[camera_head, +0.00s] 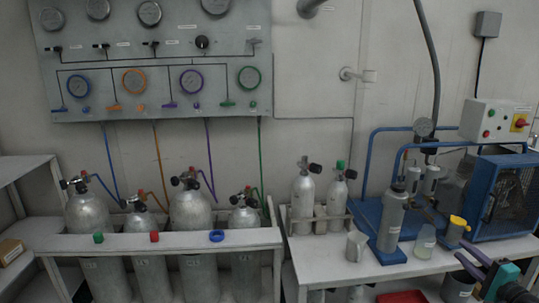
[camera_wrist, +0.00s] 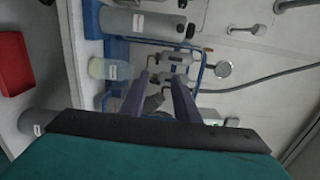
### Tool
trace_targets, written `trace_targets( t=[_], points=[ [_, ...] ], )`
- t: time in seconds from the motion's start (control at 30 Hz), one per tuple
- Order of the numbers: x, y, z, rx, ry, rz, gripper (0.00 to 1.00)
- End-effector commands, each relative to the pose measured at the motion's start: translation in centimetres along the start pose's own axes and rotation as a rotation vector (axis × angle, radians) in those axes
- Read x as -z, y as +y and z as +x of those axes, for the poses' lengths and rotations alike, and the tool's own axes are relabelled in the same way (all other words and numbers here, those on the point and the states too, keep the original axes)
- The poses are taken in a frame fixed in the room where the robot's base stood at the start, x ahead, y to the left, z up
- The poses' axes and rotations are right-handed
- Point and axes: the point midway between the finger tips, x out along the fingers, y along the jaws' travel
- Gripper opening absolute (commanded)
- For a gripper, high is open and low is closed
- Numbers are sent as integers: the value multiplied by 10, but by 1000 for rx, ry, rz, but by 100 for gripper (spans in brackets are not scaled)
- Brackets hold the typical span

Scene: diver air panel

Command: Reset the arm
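My gripper (camera_head: 468,257) is at the lower right edge of the head view, in front of the right end of the bench. In the wrist view my gripper (camera_wrist: 160,88) shows two dark purple fingers standing apart with nothing held between them. Beyond the fingers are the grey filter cylinders and blue pipes of the compressor (camera_wrist: 175,58). My arm behind the gripper is mostly outside the head view.
A rack (camera_head: 180,241) of large cylinders stands left, below the gauge panel (camera_head: 115,60). A red bin (camera_wrist: 12,62) lies low.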

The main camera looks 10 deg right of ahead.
Motion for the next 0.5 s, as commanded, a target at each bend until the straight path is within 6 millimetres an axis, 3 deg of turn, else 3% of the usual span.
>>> trace_targets(
  t=[0.27, 0.5],
  points=[
    [-27, 3, 27, -10, -53, 18, 28],
    [-78, 14, 68, -31, -143, 51, 28]
  ],
)
